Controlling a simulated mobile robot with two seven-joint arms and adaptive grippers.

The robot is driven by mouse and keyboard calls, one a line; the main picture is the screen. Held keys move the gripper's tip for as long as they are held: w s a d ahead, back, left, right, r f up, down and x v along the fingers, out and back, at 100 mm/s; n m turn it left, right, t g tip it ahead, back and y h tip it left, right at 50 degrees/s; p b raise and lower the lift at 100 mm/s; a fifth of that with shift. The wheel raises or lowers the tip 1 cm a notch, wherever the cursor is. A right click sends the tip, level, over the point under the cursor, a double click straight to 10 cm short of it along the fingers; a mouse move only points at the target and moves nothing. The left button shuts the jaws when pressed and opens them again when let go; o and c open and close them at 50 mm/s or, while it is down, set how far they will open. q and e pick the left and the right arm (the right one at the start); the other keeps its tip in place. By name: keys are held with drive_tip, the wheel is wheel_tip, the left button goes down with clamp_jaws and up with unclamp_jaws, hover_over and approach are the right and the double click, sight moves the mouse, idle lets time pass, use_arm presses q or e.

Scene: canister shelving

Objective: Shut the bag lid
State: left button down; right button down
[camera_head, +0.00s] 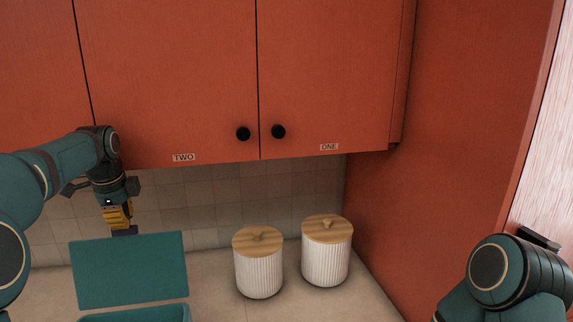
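The bag lid (131,270) is a flat teal panel standing up, nearly upright, at the lower left. Below it, the top edge of the teal bag (140,314) shows at the bottom of the picture; the rest of the bag is cut off. My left gripper (124,230) points down at the lid's top edge, just above or behind it. Its yellow and dark fingers look close together, but I cannot tell whether they are open or shut, nor whether they touch the lid. My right arm shows at the lower right; its gripper is out of the picture.
Two white ribbed canisters with wooden lids stand on the counter, a left one (258,270) and a right one (327,258). Red cabinets (190,80) labelled TWO and ONE hang above. A red side wall (450,150) bounds the right. Counter between bag and canisters is clear.

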use_arm(q)
drive_tip(key=shift+s+d+r, duration=0.15)
drive_tip(key=shift+s+r, duration=0.05)
drive_tip(key=shift+s, duration=0.35)
drive_tip(key=shift+s+d+r+b, duration=0.1)
drive_tip(key=shift+s+b, duration=0.2)
drive_tip(key=shift+b, duration=0.05)
drive_tip(key=shift+s+d+r+b, duration=0.15)
drive_tip(key=shift+s+r+b, duration=0.1)
drive_tip(key=shift+s, duration=0.3)
drive_tip(key=shift+s+d+r+b, duration=0.1)
drive_tip(key=shift+s+r+b, duration=0.1)
drive_tip(key=shift+s, duration=0.3)
drive_tip(key=shift+s, duration=0.1)
drive_tip(key=s+d+r+b, duration=0.1)
drive_tip(key=s+b, duration=0.2)
drive_tip(key=s, duration=0.4)
drive_tip(key=shift+d, duration=0.4)
idle(0.3)
drive_tip(key=shift+s, duration=0.1)
